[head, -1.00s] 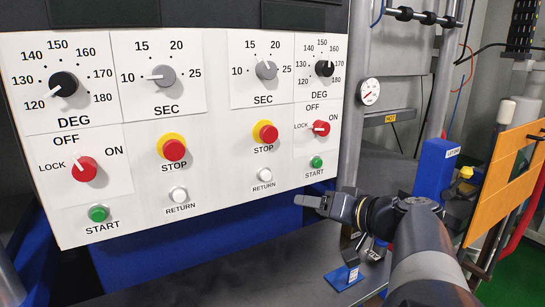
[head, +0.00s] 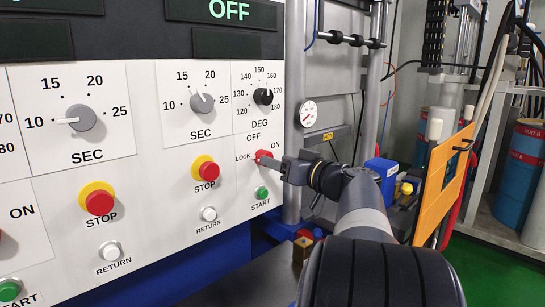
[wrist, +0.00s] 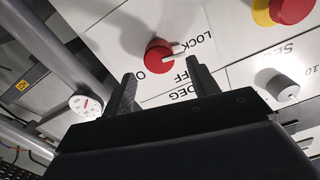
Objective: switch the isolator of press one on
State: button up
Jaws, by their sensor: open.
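A red isolator knob (head: 264,155) sits on the right-hand white panel, with LOCK, OFF and ON printed around it. In the wrist view the knob (wrist: 155,58) shows upside down, its white pointer turned toward LOCK. My gripper (head: 270,163) is at this knob in the head view and partly covers it. In the wrist view my gripper (wrist: 160,70) is open, with the knob between the directions of its two fingers; I cannot tell whether they touch it. A second red isolator knob (head: 5,246) is cut off at the left edge. No label marks which press is one.
A green START button (head: 262,192) lies just below the knob, and a DEG dial (head: 263,97) above. A red STOP button (head: 206,170) is to the left. A gauge (head: 308,114) and metal post stand right of the panel. A display (head: 232,12) reads OFF.

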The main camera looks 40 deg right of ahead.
jog(key=shift+w+a, duration=0.2)
jog(key=shift+w, duration=1.2)
jog(key=shift+c, duration=0.3)
jog(key=c, duration=0.9)
